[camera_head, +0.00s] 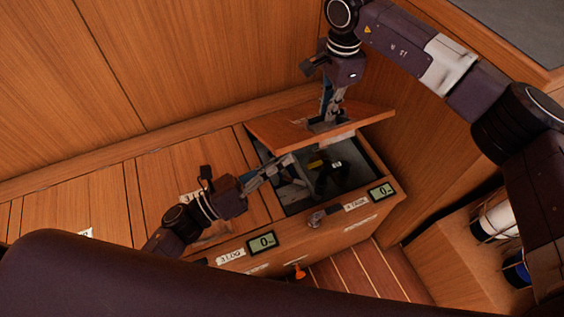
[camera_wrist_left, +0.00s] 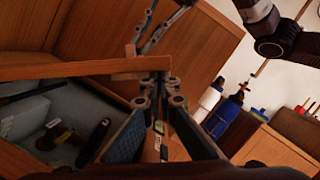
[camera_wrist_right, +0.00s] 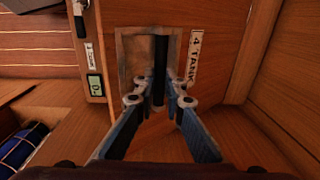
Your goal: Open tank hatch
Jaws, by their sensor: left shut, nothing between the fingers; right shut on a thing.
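The wooden tank hatch (camera_head: 365,117) is raised and tilted above the open compartment (camera_head: 296,208). Its face shows a "4 TANK" label (camera_wrist_right: 195,55) in the right wrist view. My right gripper (camera_head: 328,117) is shut on the black bar handle (camera_wrist_right: 160,60) in the hatch's recess. My left gripper (camera_head: 290,159) is shut and empty at the compartment opening, close to the hatch's lower edge. In the left wrist view the hatch edge (camera_wrist_left: 90,68) runs just beyond the left fingertips (camera_wrist_left: 160,90); I cannot tell whether they touch.
The compartment holds a pale box (camera_wrist_left: 25,115) and dark items with yellow parts. A closed "3 LOO" lid (camera_head: 160,185) lies to the left. The front panel carries displays (camera_head: 261,242) and a latch (camera_head: 322,215). White and blue cylinders (camera_head: 497,220) stand at the right.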

